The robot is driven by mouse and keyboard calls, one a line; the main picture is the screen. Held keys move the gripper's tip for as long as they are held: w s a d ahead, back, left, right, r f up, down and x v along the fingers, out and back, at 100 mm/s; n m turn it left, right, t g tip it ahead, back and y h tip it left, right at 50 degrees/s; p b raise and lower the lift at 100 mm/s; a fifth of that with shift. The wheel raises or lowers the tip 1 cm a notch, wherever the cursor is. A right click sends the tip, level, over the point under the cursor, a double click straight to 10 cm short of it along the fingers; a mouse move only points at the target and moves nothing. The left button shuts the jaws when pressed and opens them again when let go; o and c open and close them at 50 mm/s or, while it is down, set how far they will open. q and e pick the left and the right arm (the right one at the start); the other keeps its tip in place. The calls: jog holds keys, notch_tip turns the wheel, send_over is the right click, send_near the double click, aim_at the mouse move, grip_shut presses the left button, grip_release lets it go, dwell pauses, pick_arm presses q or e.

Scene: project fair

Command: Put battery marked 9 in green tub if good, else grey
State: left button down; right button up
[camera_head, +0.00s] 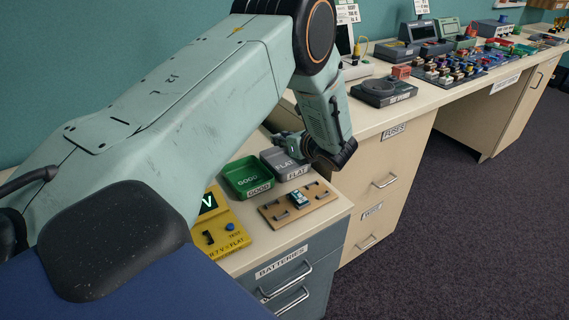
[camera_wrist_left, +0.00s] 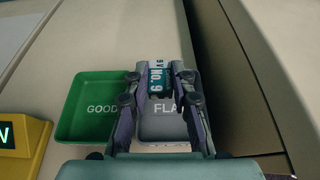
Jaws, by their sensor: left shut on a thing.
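My left gripper (camera_head: 284,141) is shut on a battery marked No. 9, which shows in the left wrist view (camera_wrist_left: 159,78) between the fingers (camera_wrist_left: 160,85). In the head view I cannot make the battery out. In the wrist view it appears over the far part of the grey tub (camera_wrist_left: 165,131), labelled FLAT; its height above the tub is unclear. The grey tub (camera_head: 291,174) stands beside the green tub (camera_head: 238,191), labelled GOOD, which also shows in the wrist view (camera_wrist_left: 80,122). Both tubs look empty where visible. My right gripper is not in view.
A yellow tester (camera_head: 227,236) has a lit green display, partly hidden by my arm. A wooden board (camera_head: 320,199) with another battery (camera_head: 298,199) lies in front of the tubs. A dark round device (camera_head: 380,91) and other gear stand on the adjoining counter.

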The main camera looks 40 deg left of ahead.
pick_arm(q)
jog(key=shift+s+f+b, duration=0.2)
jog(key=shift+f+b, duration=0.15)
jog(key=shift+f, duration=0.15)
jog(key=f, duration=0.1)
jog(key=f+b, duration=0.2)
jog(key=f, duration=0.1)
jog(key=shift+w+a, duration=0.3)
jog(key=shift+d+f+b, duration=0.1)
jog(key=shift+f+b, duration=0.2)
jog(key=shift+b, duration=0.2)
jog(key=shift+d, duration=0.1)
jog(key=shift+s, duration=0.2)
jog(key=c, duration=1.4)
grip_release()
jog(key=shift+w+f, duration=0.15)
jog(key=shift+w, duration=0.05)
jog(key=o, duration=0.3)
jog(key=shift+s, duration=0.2)
jog(key=shift+o, duration=0.2)
